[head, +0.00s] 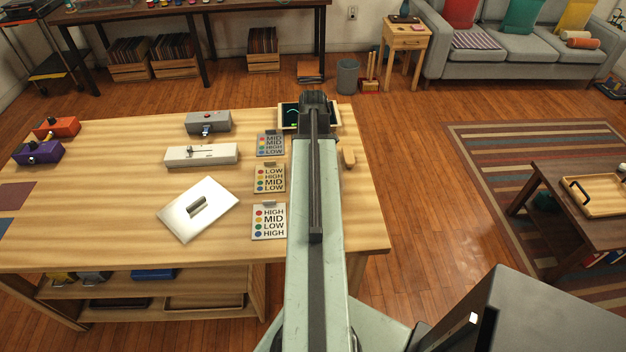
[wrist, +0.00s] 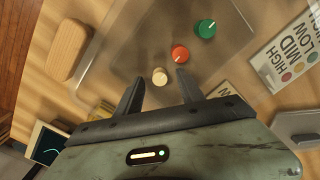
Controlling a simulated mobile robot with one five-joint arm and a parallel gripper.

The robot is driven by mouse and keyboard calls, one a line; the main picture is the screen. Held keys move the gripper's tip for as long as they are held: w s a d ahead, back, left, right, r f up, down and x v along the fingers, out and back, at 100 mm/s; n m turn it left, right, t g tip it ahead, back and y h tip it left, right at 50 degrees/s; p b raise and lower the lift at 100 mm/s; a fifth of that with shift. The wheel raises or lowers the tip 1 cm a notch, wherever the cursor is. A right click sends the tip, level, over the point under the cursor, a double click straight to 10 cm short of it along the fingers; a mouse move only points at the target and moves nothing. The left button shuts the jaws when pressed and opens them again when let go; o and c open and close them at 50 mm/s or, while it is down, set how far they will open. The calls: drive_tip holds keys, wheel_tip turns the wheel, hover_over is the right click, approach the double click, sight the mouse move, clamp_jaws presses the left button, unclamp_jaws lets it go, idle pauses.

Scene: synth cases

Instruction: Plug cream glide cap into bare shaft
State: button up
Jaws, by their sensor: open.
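The cream cap (wrist: 160,76), small and round, shows in the wrist view on a greyish see-through panel (wrist: 122,52). It lies in line with the gap of my gripper (wrist: 159,80), which is open, with one finger on each side; I cannot tell how far above it the fingers are. In the head view my arm hides the caps, and my gripper (head: 315,101) shows only from behind. A white box (head: 181,158) and a grey box (head: 222,118) with small fittings stand on the table. I cannot make out which fitting is the bare shaft.
A red cap (wrist: 180,54) and a green cap (wrist: 205,28) sit near the cream one. A wooden block (wrist: 68,50) lies left.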

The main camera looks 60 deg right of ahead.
drive_tip(key=shift+f, duration=0.15)
clamp_jaws()
wheel_tip(320, 180, up, 10)
drive_tip(key=p, duration=1)
